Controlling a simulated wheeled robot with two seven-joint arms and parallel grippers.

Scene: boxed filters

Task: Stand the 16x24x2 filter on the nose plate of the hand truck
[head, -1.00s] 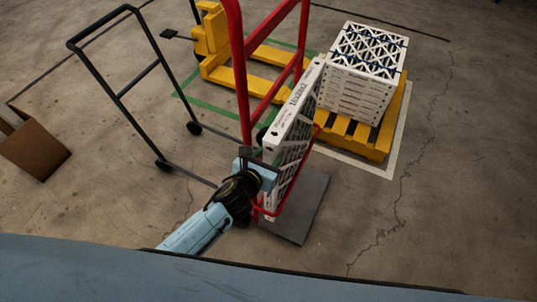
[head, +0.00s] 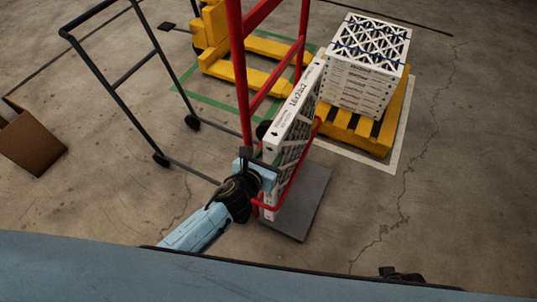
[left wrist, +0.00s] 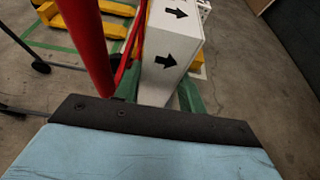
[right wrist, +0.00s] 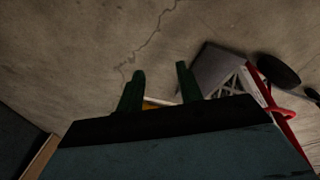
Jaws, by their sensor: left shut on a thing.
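The white-framed 16x24x2 filter (head: 289,113) stands upright on edge over the grey nose plate (head: 306,201) of the red hand truck (head: 237,62). A red bar passes across its lower face. I cannot tell whether its bottom edge touches the plate. My left gripper (head: 263,171) is shut on the filter's near edge. In the left wrist view the filter's edge (left wrist: 172,48) shows black arrows between the green fingers (left wrist: 165,95). My right gripper (right wrist: 160,88) is open and empty, with bare floor and the nose plate beyond it.
A stack of white filters (head: 360,85) sits on a yellow pallet (head: 378,137) at the back right. A dark cart frame (head: 126,72) stands left of the truck, and a yellow pallet jack (head: 222,60) behind. A cardboard box (head: 30,143) lies far left. Right floor is clear.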

